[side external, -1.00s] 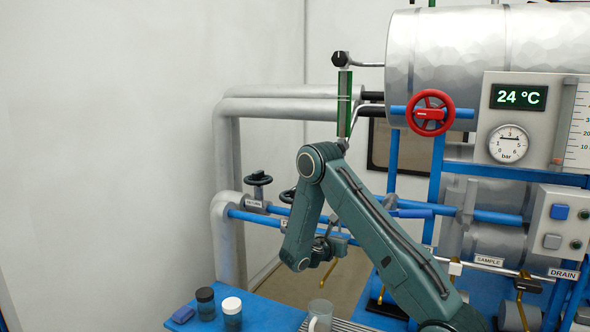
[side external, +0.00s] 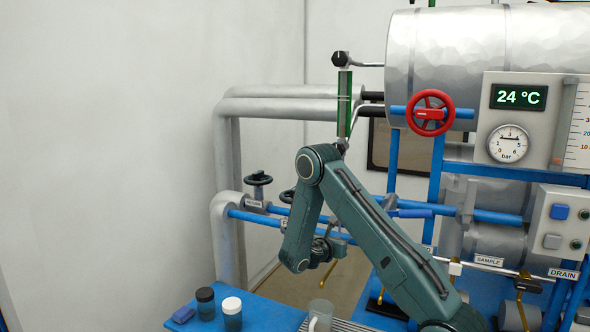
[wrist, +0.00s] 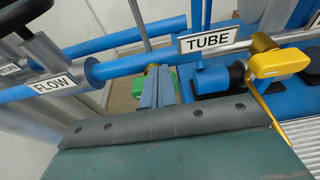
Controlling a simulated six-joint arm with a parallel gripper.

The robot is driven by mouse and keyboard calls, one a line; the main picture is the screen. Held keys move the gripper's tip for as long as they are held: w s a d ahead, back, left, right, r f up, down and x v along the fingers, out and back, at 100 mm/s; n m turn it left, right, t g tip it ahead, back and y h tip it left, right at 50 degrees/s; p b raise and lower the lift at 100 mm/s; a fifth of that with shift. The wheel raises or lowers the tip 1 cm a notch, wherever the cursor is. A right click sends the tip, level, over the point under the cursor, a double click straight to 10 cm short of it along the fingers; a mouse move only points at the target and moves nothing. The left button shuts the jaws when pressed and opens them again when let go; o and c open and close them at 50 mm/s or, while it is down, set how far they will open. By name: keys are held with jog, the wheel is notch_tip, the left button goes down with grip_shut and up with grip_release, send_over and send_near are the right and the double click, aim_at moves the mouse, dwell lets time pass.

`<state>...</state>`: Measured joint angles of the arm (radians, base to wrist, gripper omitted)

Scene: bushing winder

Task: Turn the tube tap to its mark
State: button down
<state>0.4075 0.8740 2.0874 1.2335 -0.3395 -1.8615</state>
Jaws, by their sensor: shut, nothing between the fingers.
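The tube tap (wrist: 278,63) is in the wrist view at upper right, beside the TUBE label (wrist: 208,41). It has a yellow head and a thin yellow lever running down to the right. I cannot make out its mark. My gripper (wrist: 154,74) shows as two grey fingers close together, left of the tap and apart from it. They are shut and empty. In the side view my gripper (side external: 335,231) is small and partly hidden behind my arm. A gold lever (side external: 328,274) hangs near it; I cannot tell whether it is the tube tap's.
Blue pipes run behind the gripper, with a FLOW label (wrist: 53,86) at left. A red handwheel (side external: 430,113) and gauge panel (side external: 545,150) stand at right. Two jars (side external: 232,313) and a grey mug (side external: 320,314) stand on the blue table.

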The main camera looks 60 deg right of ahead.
jog(key=shift+w+r, duration=0.15)
jog(key=shift+w, duration=0.45)
jog(key=shift+w, duration=0.95)
dwell(0.5)
jog(key=shift+w+r, duration=0.15)
jog(key=shift+r, duration=0.1)
dwell(0.5)
jog(key=shift+a, duration=0.1)
jog(key=v, duration=0.2)
jog(key=f+v, duration=0.1)
jog(key=v, duration=0.2)
jog(key=shift+a+f, duration=0.1)
jog(key=shift+a, duration=0.35)
dwell(0.3)
jog(key=shift+s+a, duration=0.25)
jog(key=shift+s, duration=0.75)
jog(key=shift+s+a, duration=0.25)
jog(key=shift+s, duration=0.7)
